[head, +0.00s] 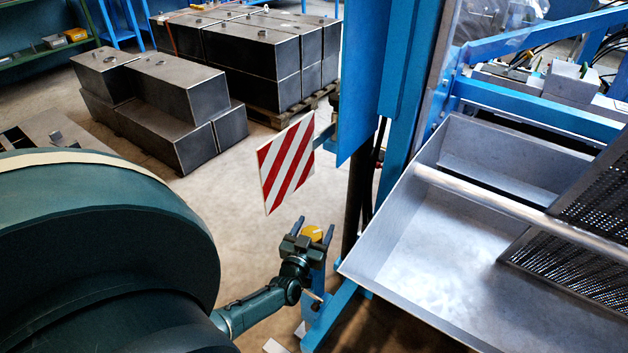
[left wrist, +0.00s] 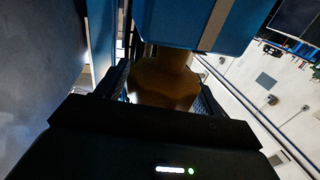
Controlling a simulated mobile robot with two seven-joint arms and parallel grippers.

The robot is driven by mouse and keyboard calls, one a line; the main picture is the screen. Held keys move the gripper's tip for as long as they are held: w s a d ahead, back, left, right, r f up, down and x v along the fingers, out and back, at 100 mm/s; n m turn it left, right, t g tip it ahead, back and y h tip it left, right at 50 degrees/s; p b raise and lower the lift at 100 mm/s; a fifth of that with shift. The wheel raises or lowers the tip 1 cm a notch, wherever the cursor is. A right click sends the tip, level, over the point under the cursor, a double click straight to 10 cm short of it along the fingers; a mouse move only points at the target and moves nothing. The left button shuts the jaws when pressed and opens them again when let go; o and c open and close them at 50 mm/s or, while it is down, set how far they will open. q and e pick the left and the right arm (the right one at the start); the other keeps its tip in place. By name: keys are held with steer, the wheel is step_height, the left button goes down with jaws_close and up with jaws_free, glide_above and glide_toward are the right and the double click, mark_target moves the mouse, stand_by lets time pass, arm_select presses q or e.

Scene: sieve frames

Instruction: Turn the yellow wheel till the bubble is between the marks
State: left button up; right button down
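The yellow wheel (head: 312,233) is small and sits low on a blue post beside the blue frame. My left gripper (head: 314,229) is at the wheel, with one finger on each side of it. In the left wrist view the wheel (left wrist: 164,82) looks dark brown in shadow and fills most of the space between the fingers. The fingers look spread, and I see no clear grip on its rim. The bubble and its marks do not show in either view. My right gripper is not in view.
A red-and-white striped plate (head: 287,162) hangs just above and behind the gripper. A grey metal trough (head: 420,235) with a perforated sieve (head: 590,235) stands to the right. Dark metal boxes (head: 165,110) stand at the back left. Clear floor (head: 235,200) lies between.

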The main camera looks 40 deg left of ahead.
arm_select(q)
steer(key=shift+o, duration=0.4)
steer(key=shift+s, duration=0.1)
steer(key=p+v, duration=0.1)
steer(key=v, duration=1.2)
steer(key=shift+p, duration=0.35)
steer(key=shift+d, duration=0.1)
